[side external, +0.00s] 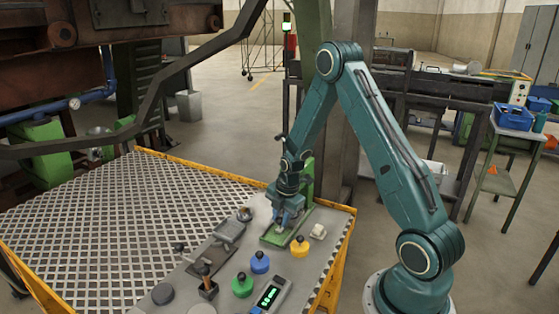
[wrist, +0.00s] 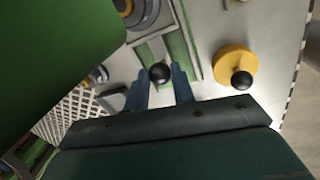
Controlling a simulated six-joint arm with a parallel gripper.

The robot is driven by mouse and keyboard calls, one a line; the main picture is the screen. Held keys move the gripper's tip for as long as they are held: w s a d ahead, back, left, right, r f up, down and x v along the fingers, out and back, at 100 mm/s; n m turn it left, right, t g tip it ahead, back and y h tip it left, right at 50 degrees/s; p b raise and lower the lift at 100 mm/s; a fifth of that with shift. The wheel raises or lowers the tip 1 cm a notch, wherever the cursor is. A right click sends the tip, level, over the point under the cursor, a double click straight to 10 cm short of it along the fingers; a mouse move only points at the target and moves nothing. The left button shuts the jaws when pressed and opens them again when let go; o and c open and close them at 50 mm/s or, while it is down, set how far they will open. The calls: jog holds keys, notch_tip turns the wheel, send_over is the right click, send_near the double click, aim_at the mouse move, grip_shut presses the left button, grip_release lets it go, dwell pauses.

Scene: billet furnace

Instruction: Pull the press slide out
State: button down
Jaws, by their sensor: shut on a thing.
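The press is a small green unit on the control table, with a green base (side external: 277,239) and a green upright (side external: 308,180) behind my gripper. My gripper (side external: 284,215) points down over the base, and its blue fingers hide much of the slide in the side view. In the wrist view my gripper (wrist: 161,80) has its two fingers on either side of a black ball knob (wrist: 160,73), shut on it. The knob sits at the near end of the grey slide (wrist: 150,22), which lies along green rails (wrist: 181,50).
A yellow knob (side external: 299,247) stands close right of the press, also in the wrist view (wrist: 236,68). Blue (side external: 260,262) and green (side external: 242,285) knobs, a display (side external: 270,296) and small levers stand nearer. A perforated plate (side external: 110,205) fills the left.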

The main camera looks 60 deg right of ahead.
jog(key=a, duration=0.9)
jog(key=shift+a, duration=0.35)
jog(key=c, duration=1.2)
grip_release()
jog(key=shift+d+r, duration=0.1)
jog(key=shift+r, duration=0.05)
jog(key=shift+r, duration=0.4)
jog(key=s+r, duration=0.1)
jog(key=r, duration=0.7)
jog(key=s+r, duration=0.1)
jog(key=r, duration=0.3)
jog(key=shift+s+a+r, duration=0.25)
jog(key=shift+s+a, duration=0.05)
